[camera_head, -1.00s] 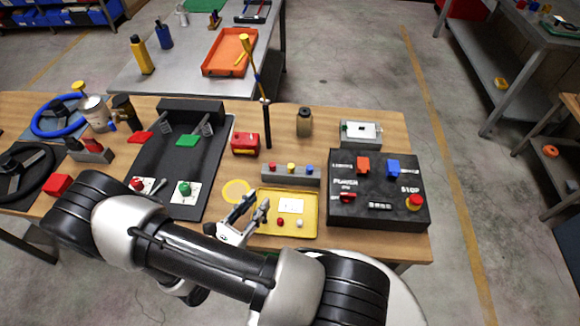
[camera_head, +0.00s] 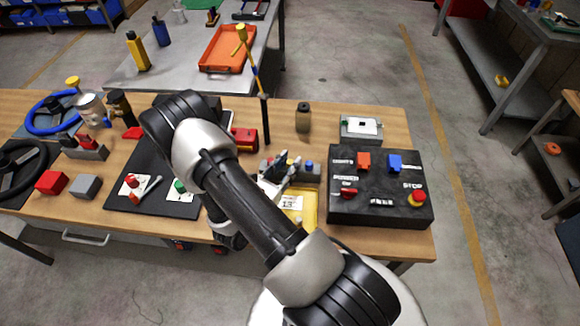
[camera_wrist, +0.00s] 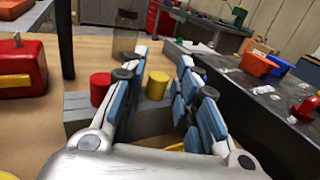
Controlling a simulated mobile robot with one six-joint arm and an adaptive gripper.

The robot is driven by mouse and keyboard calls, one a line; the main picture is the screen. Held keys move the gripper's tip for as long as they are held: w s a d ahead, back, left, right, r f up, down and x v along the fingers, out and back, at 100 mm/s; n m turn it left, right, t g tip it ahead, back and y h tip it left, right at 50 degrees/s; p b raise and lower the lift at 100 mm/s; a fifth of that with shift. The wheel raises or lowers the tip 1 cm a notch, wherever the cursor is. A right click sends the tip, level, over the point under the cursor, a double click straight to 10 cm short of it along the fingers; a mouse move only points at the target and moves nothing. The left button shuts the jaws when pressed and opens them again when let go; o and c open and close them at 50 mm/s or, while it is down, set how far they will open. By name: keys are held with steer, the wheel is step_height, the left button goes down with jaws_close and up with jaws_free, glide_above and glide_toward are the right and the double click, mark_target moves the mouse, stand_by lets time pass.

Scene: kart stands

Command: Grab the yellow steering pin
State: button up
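The yellow steering pin (camera_wrist: 157,85) stands upright on a grey block (camera_wrist: 76,122), with a red pin (camera_wrist: 100,88) to its left. In the wrist view it shows between the fingers of my gripper (camera_wrist: 163,60), with a gap on both sides. My gripper is open and empty. In the head view my gripper (camera_head: 281,166) is over the grey block and largely hides the yellow pin. A blue pin (camera_head: 309,165) shows at the block's right end; the right finger hides it in the wrist view.
A black control box (camera_head: 380,187) stands right of the block. A red box (camera_head: 245,140) and a thin upright pole (camera_head: 264,120) are behind it to the left. A small brown jar (camera_head: 303,118) stands behind. A yellow tray (camera_head: 311,212) lies in front, partly covered by my arm.

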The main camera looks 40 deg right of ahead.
steer(key=shift+w+d+r, duration=0.1)
steer(key=shift+w+d, duration=0.1)
steer(key=shift+d, duration=0.5)
steer(key=shift+c, duration=0.4)
jaws_close()
